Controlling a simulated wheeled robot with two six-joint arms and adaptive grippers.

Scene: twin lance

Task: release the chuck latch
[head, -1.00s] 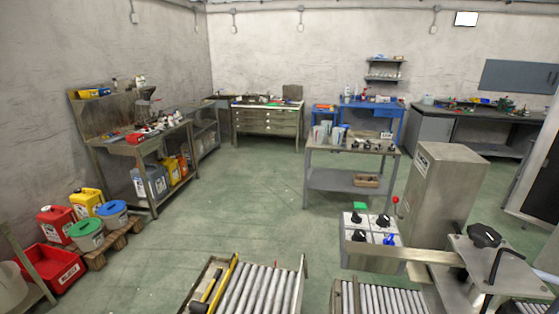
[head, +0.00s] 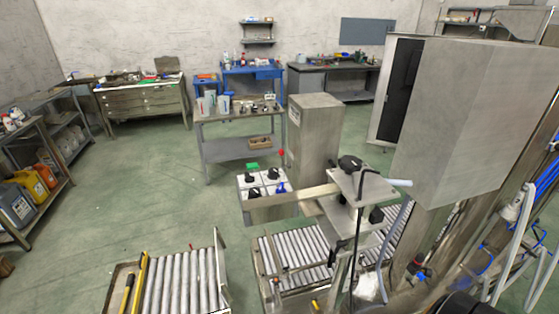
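A metal machine stands right of the middle in the head view. It has a flat plate (head: 372,187) with a black knob (head: 350,163) on top, and a flat bar (head: 290,203) reaching left. I cannot tell which part is the chuck latch, or whether it is latched. A control box (head: 262,185) with black knobs, a green part and a blue handle sits by the bar. A thin lever with a red ball (head: 281,153) rises behind it. Neither of my grippers is in view.
Roller conveyors (head: 185,283) lie at the front, with a yellow-handled tool at the left one's edge. A tall grey cabinet (head: 480,110), hoses and blue lines crowd the right. Green floor (head: 130,190) is open at left. A workbench (head: 235,115) stands behind.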

